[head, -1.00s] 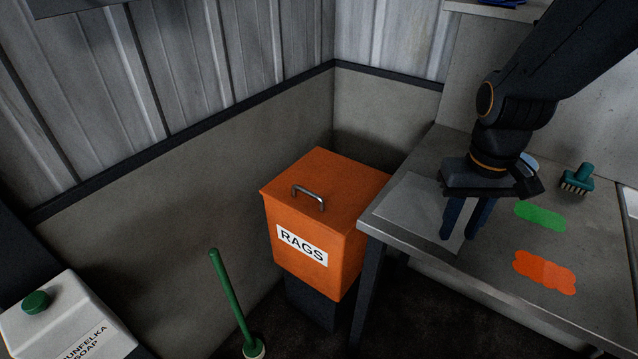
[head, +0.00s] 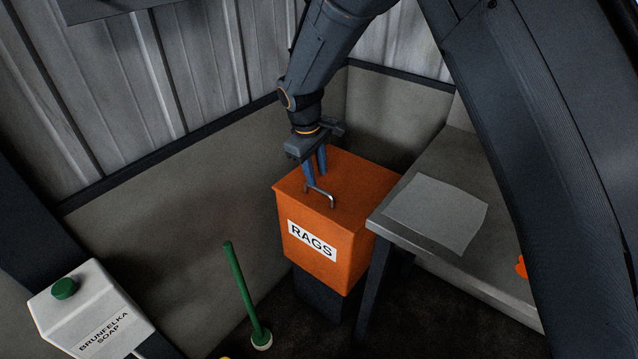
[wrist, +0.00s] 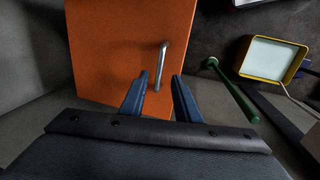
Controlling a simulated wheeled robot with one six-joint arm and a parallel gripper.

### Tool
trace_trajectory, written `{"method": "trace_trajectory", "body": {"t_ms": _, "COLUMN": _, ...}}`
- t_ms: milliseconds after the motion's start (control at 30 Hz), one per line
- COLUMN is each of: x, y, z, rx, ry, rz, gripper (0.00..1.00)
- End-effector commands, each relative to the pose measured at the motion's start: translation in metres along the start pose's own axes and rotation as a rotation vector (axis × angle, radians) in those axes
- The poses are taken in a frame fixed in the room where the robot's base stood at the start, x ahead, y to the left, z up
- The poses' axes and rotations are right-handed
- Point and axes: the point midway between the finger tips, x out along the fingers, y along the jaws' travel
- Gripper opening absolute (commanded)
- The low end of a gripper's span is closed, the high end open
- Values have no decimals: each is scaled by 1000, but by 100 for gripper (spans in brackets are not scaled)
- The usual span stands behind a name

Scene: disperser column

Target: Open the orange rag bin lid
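The orange rag bin (head: 323,250) stands in the corner, marked RAGS, with its flat lid (head: 350,177) shut. A metal bar handle (head: 320,196) sits near the lid's front edge. My gripper (head: 316,179) is above the lid, close behind the handle in the head view. In the wrist view the lid (wrist: 115,45) fills the upper left, and the handle (wrist: 161,65) lies just ahead of my open gripper (wrist: 160,82), between the lines of its two fingers. The fingers look empty; I cannot tell whether they touch the handle.
A metal table (head: 450,238) with a grey sheet (head: 437,213) stands right of the bin. A green-handled plunger-like tool (head: 245,290) stands in front left. A white soap container (head: 90,305) is at lower left. Walls close off the left and back.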

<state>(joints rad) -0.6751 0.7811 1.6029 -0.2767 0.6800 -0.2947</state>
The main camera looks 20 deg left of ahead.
Motion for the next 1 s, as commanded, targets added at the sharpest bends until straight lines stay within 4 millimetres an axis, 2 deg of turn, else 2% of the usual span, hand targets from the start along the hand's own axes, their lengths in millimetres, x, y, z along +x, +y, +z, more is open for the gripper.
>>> {"method": "trace_trajectory", "body": {"t_ms": 200, "x": 35, "y": 0, "z": 2, "rx": 2, "ry": -4, "rz": -2, "gripper": 29}}
{"method": "trace_trajectory", "body": {"t_ms": 333, "x": 48, "y": 0, "z": 2, "rx": 4, "ry": -3, "rz": -2, "gripper": 29}}
{"method": "trace_trajectory", "body": {"t_ms": 500, "x": 56, "y": 0, "z": 2, "rx": 3, "ry": -1, "rz": -1, "gripper": 29}}
{"method": "trace_trajectory", "body": {"t_ms": 733, "x": 57, "y": 0, "z": 1, "rx": 3, "ry": -1, "rz": -1, "gripper": 29}}
{"method": "trace_trajectory", "body": {"t_ms": 767, "x": 57, "y": 0, "z": 1, "rx": 3, "ry": -1, "rz": -1, "gripper": 26}}
{"method": "trace_trajectory", "body": {"t_ms": 900, "x": 56, "y": 0, "z": 1, "rx": 3, "ry": -1, "rz": -1, "gripper": 2}}
{"method": "trace_trajectory", "body": {"t_ms": 1000, "x": 56, "y": 0, "z": 1, "rx": 3, "ry": -1, "rz": -1, "gripper": 0}}
